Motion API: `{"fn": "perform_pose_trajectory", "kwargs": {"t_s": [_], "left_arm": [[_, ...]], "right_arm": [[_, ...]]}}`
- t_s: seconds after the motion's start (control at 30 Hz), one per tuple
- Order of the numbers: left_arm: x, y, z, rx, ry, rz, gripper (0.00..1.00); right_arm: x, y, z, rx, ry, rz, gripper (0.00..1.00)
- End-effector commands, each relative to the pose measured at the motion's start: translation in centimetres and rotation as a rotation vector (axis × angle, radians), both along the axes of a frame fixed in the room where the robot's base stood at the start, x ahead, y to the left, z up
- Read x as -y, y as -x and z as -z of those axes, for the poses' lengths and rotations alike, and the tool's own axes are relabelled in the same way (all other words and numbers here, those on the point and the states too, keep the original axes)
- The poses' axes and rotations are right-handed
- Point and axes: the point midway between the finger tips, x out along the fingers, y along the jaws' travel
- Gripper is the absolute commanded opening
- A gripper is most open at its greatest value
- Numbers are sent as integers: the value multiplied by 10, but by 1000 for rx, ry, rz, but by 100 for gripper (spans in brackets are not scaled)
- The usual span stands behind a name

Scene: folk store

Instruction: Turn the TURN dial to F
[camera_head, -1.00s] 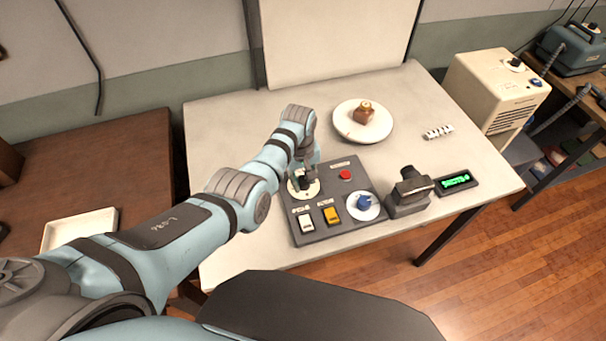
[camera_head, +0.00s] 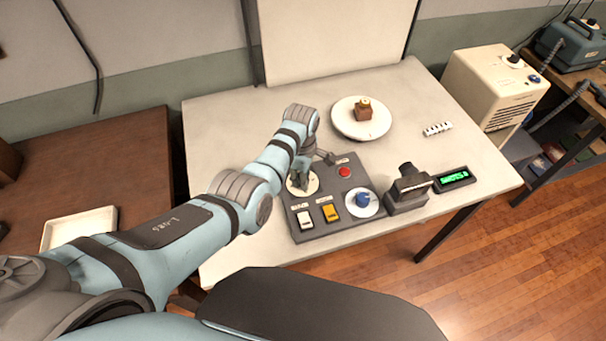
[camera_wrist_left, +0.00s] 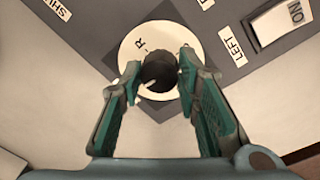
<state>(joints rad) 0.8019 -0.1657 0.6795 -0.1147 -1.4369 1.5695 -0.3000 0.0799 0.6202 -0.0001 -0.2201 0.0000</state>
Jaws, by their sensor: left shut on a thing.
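The dial is a black knob (camera_wrist_left: 159,71) on a round cream disc (camera_wrist_left: 135,45) in the left wrist view. A letter R shows on the disc above the knob; another mark at its right is partly hidden. A pale mark shows on the knob's lower left side. In the head view the disc (camera_head: 311,187) sits at the left of a dark grey panel, partly covered by my gripper. My left gripper (camera_head: 301,181) is shut on the knob, one finger at each side; it also shows in the left wrist view (camera_wrist_left: 158,88). My right gripper is not in view.
The panel (camera_head: 345,208) also carries a white switch (camera_head: 305,218), a yellow switch (camera_head: 330,213), a red button (camera_head: 344,171) and a blue knob (camera_head: 363,199). A black joystick-like device (camera_head: 409,188) and green display (camera_head: 455,178) stand to the right. A plate (camera_head: 345,127) lies behind.

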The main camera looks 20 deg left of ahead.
Motion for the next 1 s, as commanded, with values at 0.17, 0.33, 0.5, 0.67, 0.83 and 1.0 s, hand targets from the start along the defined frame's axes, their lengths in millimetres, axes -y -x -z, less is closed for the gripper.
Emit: {"fn": "perform_pose_trajectory", "kwargs": {"t_s": [0.17, 0.33, 0.5, 0.67, 0.83, 1.0], "left_arm": [[-2, -1, 0, 3, -4, -68, 2], [-2, -1, 0, 3, -4, -100, 2], [-2, -1, 0, 2, -4, -108, 2], [-2, -1, 0, 1, -4, -107, 2], [-2, 0, 0, 1, -4, -106, 43], [0, 0, 0, -1, -3, -105, 50]], "right_arm": [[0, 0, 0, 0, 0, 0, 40], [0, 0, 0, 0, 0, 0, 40], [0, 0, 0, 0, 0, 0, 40], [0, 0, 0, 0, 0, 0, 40], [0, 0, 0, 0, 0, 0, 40], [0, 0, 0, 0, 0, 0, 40]]}}
